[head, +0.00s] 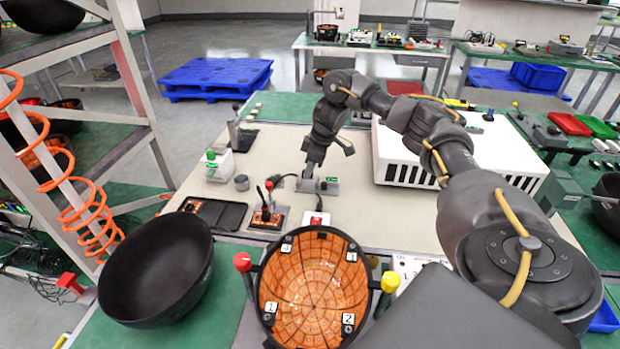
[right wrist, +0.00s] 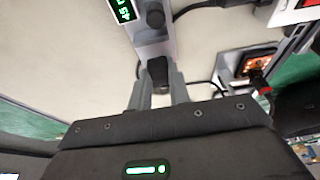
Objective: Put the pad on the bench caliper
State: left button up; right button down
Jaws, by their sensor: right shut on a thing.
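The bench caliper (head: 328,187) is a small grey device with a dark knob, on the beige bench top in the middle of the head view. In the right wrist view, the caliper (right wrist: 155,45) shows its grey body and a green-lit display at the top. My right gripper (head: 309,172) points down at the caliper's left end. In the right wrist view, my right gripper (right wrist: 159,92) is shut on a small dark block, seemingly the pad (right wrist: 158,72), at the caliper's near end. I cannot tell whether the pad touches the caliper. My left gripper is not in view.
A black tray (head: 230,216), an orange board device (head: 267,219) and a red-button box (head: 316,219) stand in front of the caliper. A white vented box (head: 455,155) is to the right. A tile-lined bowl (head: 312,285) and black bowl (head: 160,270) are nearest. Bench left of the caliper is partly clear.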

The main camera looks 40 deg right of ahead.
notch_tip(320, 180, down, 3)
jog(key=shift+w+d+f+b, duration=0.1)
jog(key=shift+f+b, duration=0.1)
jog(key=shift+b, duration=0.35)
jog(key=shift+f, duration=0.15)
jog(key=c, duration=1.3)
grip_release()
